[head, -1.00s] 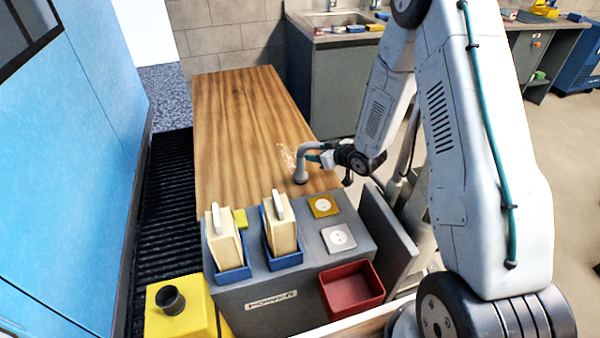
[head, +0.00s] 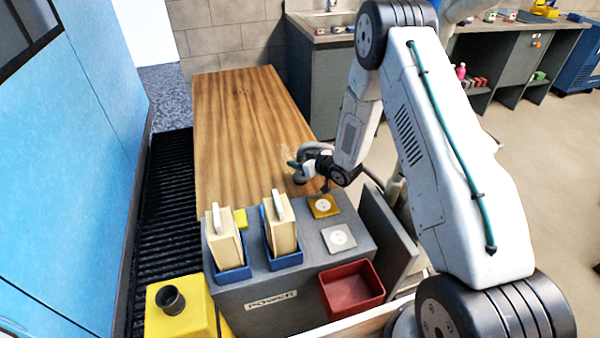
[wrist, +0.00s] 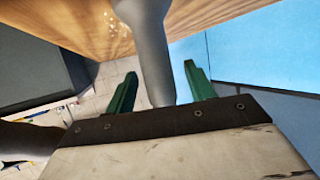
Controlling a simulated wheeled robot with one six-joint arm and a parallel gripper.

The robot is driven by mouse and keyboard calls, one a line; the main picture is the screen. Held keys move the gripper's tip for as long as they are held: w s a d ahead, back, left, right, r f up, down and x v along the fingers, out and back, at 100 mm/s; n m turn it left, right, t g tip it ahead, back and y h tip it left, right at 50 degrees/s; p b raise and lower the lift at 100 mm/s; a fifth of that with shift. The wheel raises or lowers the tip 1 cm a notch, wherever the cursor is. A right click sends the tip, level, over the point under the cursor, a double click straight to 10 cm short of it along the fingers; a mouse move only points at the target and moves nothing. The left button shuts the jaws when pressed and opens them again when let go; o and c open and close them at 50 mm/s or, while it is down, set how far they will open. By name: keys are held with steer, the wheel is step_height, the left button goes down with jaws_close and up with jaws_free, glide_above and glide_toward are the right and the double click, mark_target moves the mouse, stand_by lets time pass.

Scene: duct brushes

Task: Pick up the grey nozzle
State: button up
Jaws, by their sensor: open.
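The grey nozzle (head: 299,179) is a bent grey tube standing at the near right part of the wooden table, with its wide end down. My gripper (head: 296,165) is at the nozzle, and its wrist partly hides the bend. In the wrist view, the nozzle's grey tube (wrist: 153,45) runs down between the two green fingers of my gripper (wrist: 160,70). The fingers are open, with a gap on each side of the tube.
The wooden table (head: 235,115) is otherwise clear. In front of it, a grey bench holds two blue holders (head: 285,262) with cream blocks, two socket plates (head: 338,238) and a red bin (head: 351,289). A yellow box (head: 180,310) stands front left; a blue wall (head: 70,170) is left.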

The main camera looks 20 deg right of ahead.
jaws_close()
step_height(320, 180, up, 15)
stand_by(0.9)
